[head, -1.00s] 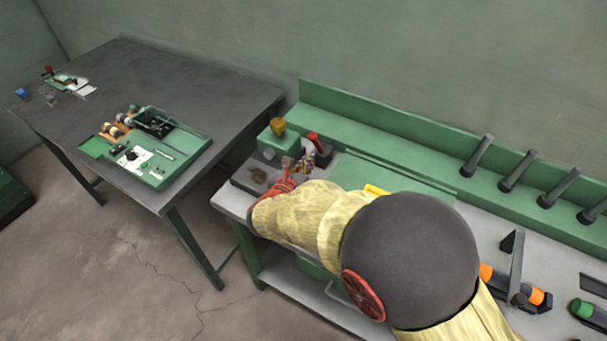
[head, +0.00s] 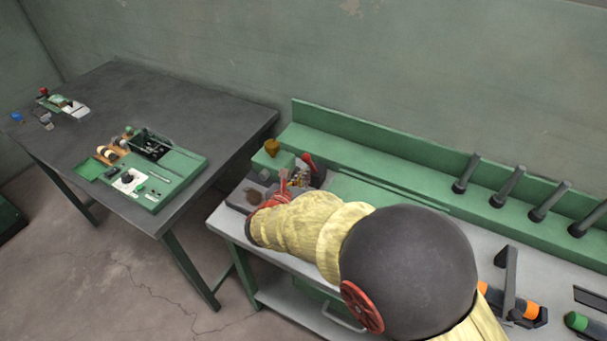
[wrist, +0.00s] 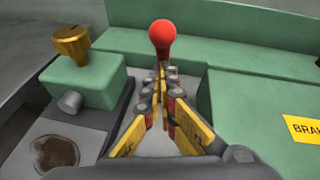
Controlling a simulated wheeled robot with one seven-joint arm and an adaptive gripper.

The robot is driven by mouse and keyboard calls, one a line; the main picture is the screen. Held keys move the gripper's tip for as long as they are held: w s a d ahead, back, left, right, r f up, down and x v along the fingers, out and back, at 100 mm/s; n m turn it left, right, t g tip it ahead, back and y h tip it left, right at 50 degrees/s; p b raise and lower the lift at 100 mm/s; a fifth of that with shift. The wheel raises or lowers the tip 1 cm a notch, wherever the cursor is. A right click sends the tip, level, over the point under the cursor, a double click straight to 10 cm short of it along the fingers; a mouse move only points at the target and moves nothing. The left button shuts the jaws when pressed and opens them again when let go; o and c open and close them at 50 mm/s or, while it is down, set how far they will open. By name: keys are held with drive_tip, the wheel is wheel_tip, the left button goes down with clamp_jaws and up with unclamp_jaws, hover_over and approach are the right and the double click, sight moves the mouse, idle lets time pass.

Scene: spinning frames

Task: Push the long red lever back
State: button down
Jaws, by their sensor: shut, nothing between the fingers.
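The long red lever shows as a round red knob (wrist: 162,33) in the wrist view, just beyond my fingertips. Its shaft is mostly hidden behind my fingers. In the head view the red lever (head: 307,161) stands at the left end of the bench, near the green back ledge. My gripper (wrist: 163,73) is shut and empty, with its yellow-sided fingers pointing at the lever just below the knob. I cannot tell whether the fingertips touch it. In the head view my gripper (head: 301,177) is partly hidden by my arm.
A green block (wrist: 85,80) with a brass knob (wrist: 71,42) stands left of my fingers. A green panel with a yellow label (wrist: 305,130) lies to the right. The green ledge (head: 375,145) runs behind. A separate dark table (head: 190,95) stands at left.

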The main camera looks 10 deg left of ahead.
sight(308, 163)
drive_tip(key=shift+w+d+r+p, duration=0.15)
drive_tip(key=shift+r+p, duration=0.15)
drive_tip(key=shift+p, duration=0.2)
drive_tip(key=w+r+g+p, duration=0.1)
drive_tip(key=p, duration=0.3)
drive_tip(key=w+r+g+p, duration=0.1)
drive_tip(key=p, duration=0.3)
drive_tip(key=shift+d+r+g+y, duration=0.2)
drive_tip(key=shift+d+g+y, duration=0.1)
drive_tip(key=shift+g, duration=0.1)
drive_tip(key=w+g+p, duration=0.1)
drive_tip(key=p, duration=0.4)
drive_tip(key=w+d+r+g+p, duration=0.1)
drive_tip(key=p, duration=0.3)
drive_tip(key=shift+w+r+g+y+p, duration=0.15)
drive_tip(key=shift+w+g+y+p, duration=0.15)
drive_tip(key=shift+y+p, duration=0.1)
drive_tip(key=w+g+p, duration=0.1)
drive_tip(key=p, duration=0.2)
drive_tip(key=shift+w+d+m, duration=0.1)
drive_tip(key=shift+d+m, duration=0.05)
drive_tip(key=shift+m, duration=0.15)
drive_tip(key=shift+w+d+p, duration=0.15)
drive_tip(key=shift+w+p, duration=0.35)
drive_tip(key=shift+p, duration=0.45)
drive_tip(key=shift+w+d+p, duration=0.3)
drive_tip(key=shift+w+p, duration=0.05)
drive_tip(key=shift+w, duration=0.5)
drive_tip(key=shift+w+d+p, duration=0.3)
drive_tip(key=shift+w, duration=0.6)
